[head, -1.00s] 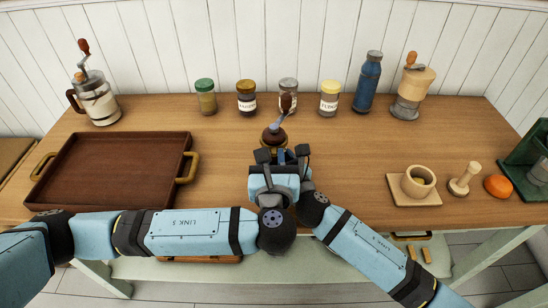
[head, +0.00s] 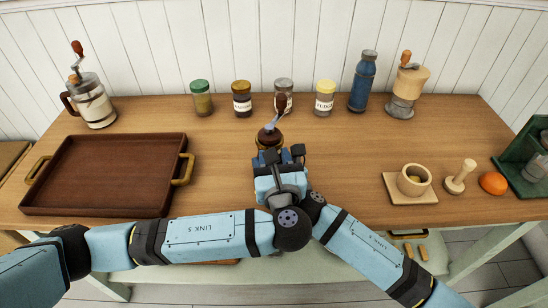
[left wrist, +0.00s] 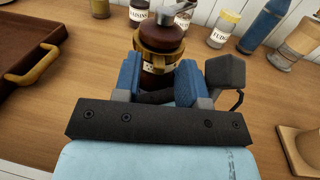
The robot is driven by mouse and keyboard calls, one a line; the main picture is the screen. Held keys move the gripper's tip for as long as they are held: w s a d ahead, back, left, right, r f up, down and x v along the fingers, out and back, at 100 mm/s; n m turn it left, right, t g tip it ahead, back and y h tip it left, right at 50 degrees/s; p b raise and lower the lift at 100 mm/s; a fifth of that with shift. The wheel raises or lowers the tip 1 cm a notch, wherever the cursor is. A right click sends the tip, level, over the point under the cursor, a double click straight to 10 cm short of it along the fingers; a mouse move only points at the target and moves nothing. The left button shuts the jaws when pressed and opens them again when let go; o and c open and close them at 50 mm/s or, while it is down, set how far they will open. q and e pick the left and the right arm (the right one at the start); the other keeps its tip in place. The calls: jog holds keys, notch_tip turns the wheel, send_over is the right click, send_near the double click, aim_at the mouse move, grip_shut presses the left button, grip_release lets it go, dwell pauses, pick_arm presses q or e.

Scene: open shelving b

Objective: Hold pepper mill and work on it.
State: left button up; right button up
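The pepper mill (head: 268,138) stands upright on the table in front of me, dark brown with a domed top and a crank. The left wrist view shows its brass-coloured collar and the label on its body (left wrist: 160,48). My left gripper (left wrist: 162,82) has its blue fingers on both sides of the lower body and appears shut on it; the contact is partly hidden. My right arm comes in beside the left wrist, and the two overlap in the head view. My right gripper's fingers cannot be made out.
A brown tray (head: 107,212) lies left. Behind the mill stand several jars, including a yellow-lidded one (head: 325,98), and a blue bottle (head: 364,82). A grinder (head: 407,92), a mortar board (head: 410,199), a pestle (head: 460,177) and an orange (head: 492,182) are right.

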pick_arm(q)
jog(key=s+d, duration=0.1)
jog(key=s, duration=1.1)
jog(key=shift+d, duration=0.35)
